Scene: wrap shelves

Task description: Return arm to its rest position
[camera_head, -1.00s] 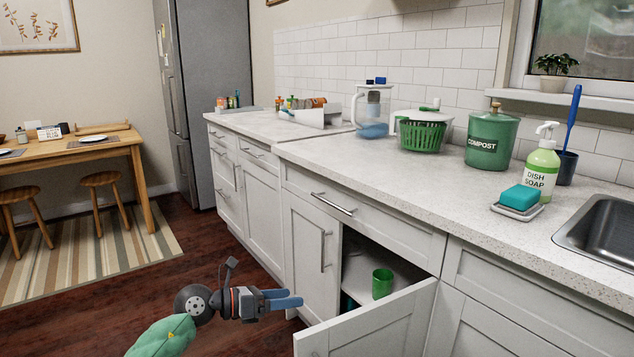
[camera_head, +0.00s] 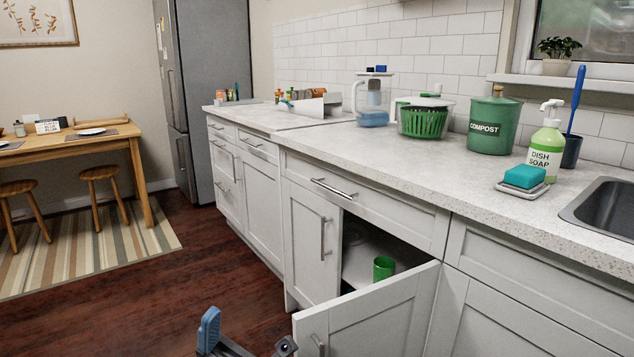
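My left gripper (camera_head: 209,332) is at the bottom edge of the head view, low over the floor and left of the open cabinet door. Its blue finger points upward, and most of the hand is cut off by the frame. I cannot tell whether it is open or shut, and nothing shows held in it. My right gripper is not in view.
The lower cabinet door (camera_head: 368,318) stands open toward me. A green cup (camera_head: 383,268) sits inside the cabinet. The counter (camera_head: 400,160) holds a compost bin (camera_head: 493,124), soap and a sponge. Wooden floor (camera_head: 190,270) is clear to the left.

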